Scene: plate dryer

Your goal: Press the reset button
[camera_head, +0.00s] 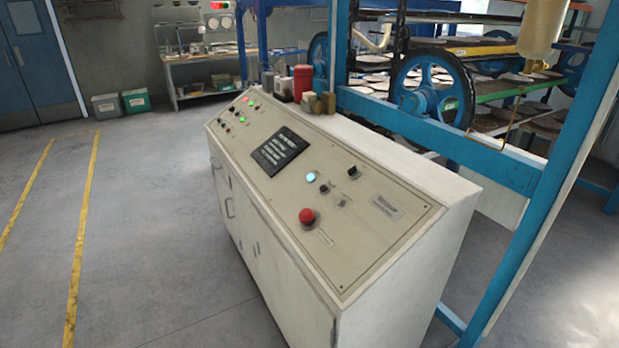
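A beige control console (376,245) stands in the middle of the view, its sloped panel facing left. A lit pale blue button (311,176) sits on the panel's near half. Small black knobs or switches (352,171) are beside it. A red mushroom-shaped button (306,216) is nearer to me. A dark screen (280,151) with text is mid-panel. Small green, red and black buttons (242,121) are at the far end. The labels are too small to read, so I cannot tell which button is the reset. Neither gripper is in view.
A blue-framed machine with a wheel (432,88) and racks stands behind the console. A blue post (552,190) rises at the right. Red and brown containers (302,83) sit on the console's back ledge. Grey floor (145,220) with yellow lines is clear at left.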

